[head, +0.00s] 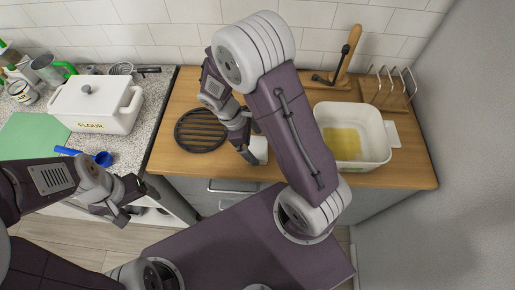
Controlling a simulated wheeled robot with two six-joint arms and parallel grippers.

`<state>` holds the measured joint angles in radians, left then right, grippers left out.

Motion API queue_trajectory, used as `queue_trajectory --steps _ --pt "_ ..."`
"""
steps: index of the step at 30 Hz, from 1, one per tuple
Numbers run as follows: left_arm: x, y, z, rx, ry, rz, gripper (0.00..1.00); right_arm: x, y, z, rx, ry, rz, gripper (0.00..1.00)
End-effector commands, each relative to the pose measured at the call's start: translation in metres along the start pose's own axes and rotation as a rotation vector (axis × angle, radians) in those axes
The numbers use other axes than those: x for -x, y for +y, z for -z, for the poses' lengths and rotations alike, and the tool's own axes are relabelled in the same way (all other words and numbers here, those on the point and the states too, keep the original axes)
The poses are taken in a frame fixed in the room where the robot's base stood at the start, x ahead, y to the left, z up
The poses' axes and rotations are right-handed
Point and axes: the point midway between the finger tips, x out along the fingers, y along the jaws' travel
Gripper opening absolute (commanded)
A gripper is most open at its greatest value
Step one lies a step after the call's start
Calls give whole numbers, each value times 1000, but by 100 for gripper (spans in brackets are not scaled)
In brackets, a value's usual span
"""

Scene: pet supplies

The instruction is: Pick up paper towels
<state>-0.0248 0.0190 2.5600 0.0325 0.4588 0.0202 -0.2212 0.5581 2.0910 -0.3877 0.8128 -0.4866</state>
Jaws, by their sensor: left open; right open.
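A white object (260,150), possibly the paper towels, lies on the wooden counter near its front edge. It is mostly hidden by my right arm and gripper, so its shape is unclear. My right gripper (249,142) is open, beside or over the white object; I cannot tell whether they touch. My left gripper (131,204) is open and empty, low in front of the speckled counter at the left.
A black round trivet (200,130) lies left of my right gripper. A white basin (374,138) with something yellow inside stands at right. A white flour box (97,104), blue scoop (101,158) and green board (32,135) are on the left counter.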

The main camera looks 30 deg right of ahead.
Motion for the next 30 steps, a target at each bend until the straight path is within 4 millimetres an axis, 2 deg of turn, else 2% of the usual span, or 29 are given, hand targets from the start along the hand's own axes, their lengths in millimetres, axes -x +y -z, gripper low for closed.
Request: queue_trajectory --steps 1,4,11,15,16,17,25,30 --pt "-1 0 0 0 0 0 81 -9 -1 0 0 -4 4 100" --pt "-1 0 0 0 0 0 81 -18 -1 0 0 -1 2 100" --pt "-1 0 0 0 0 0 81 -20 0 0 0 1 0 100" --pt "-1 0 0 0 0 0 81 -20 0 0 0 1 0 61" --pt "-1 0 0 0 0 0 81 -20 0 0 0 1 0 53" --pt "-1 0 0 0 0 0 81 -20 0 0 0 1 0 48" --pt "-1 0 0 0 0 0 81 -18 0 0 -1 2 0 48" --pt "0 0 0 0 0 0 81 -2 0 -6 -1 3 -3 48"
